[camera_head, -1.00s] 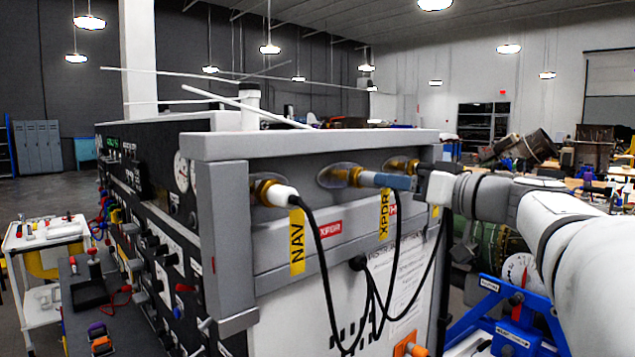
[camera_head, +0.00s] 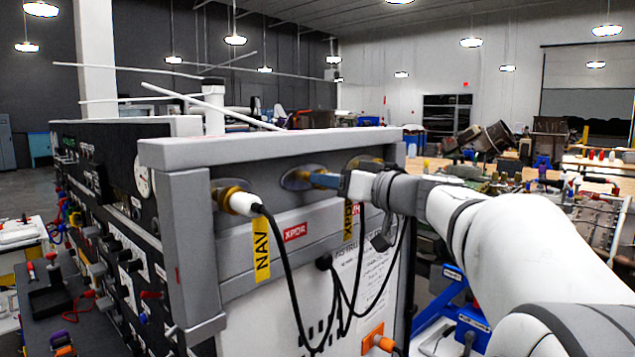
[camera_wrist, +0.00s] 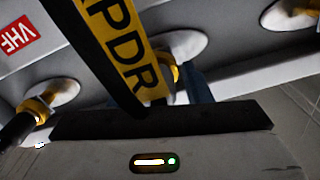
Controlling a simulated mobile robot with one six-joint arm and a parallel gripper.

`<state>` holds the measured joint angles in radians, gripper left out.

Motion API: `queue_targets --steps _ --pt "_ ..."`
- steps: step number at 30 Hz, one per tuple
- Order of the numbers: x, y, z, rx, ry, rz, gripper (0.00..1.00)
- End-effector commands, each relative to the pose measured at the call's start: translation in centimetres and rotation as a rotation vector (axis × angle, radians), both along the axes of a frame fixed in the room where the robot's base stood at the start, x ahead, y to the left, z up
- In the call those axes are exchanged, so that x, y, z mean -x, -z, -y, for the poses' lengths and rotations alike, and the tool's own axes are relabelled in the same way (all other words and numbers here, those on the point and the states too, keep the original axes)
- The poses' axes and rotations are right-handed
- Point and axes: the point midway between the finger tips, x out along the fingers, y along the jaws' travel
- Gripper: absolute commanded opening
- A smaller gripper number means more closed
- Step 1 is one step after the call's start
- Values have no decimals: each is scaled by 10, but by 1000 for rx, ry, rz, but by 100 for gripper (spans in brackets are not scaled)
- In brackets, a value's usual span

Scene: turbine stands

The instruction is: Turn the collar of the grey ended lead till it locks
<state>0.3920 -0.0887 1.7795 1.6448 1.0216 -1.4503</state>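The lead tagged XPDR has a blue-grey end (camera_head: 324,180) that sits at the middle brass port of the panel. My gripper (camera_head: 348,184) is at the outer part of this end and covers it. Whether the collar is locked does not show.
The white-ended NAV lead (camera_head: 243,203) sits in the left port. A dark-ended lead (camera_wrist: 18,128) is at the port by the red VHF label (camera_wrist: 17,37). Black cables (camera_head: 285,275) hang down the panel front. A blue stand (camera_head: 470,318) is at lower right.

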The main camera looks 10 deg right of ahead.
Motion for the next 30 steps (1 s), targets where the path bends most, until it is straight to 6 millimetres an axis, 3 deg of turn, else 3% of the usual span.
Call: queue_targets --steps 11,12,20,30 --pt "0 0 -1 0 -1 0 14" --pt "1 0 -12 0 -6 0 14" --pt "1 1 -2 -29 -5 -21 14" --pt "0 2 -2 -187 -4 -135 13"
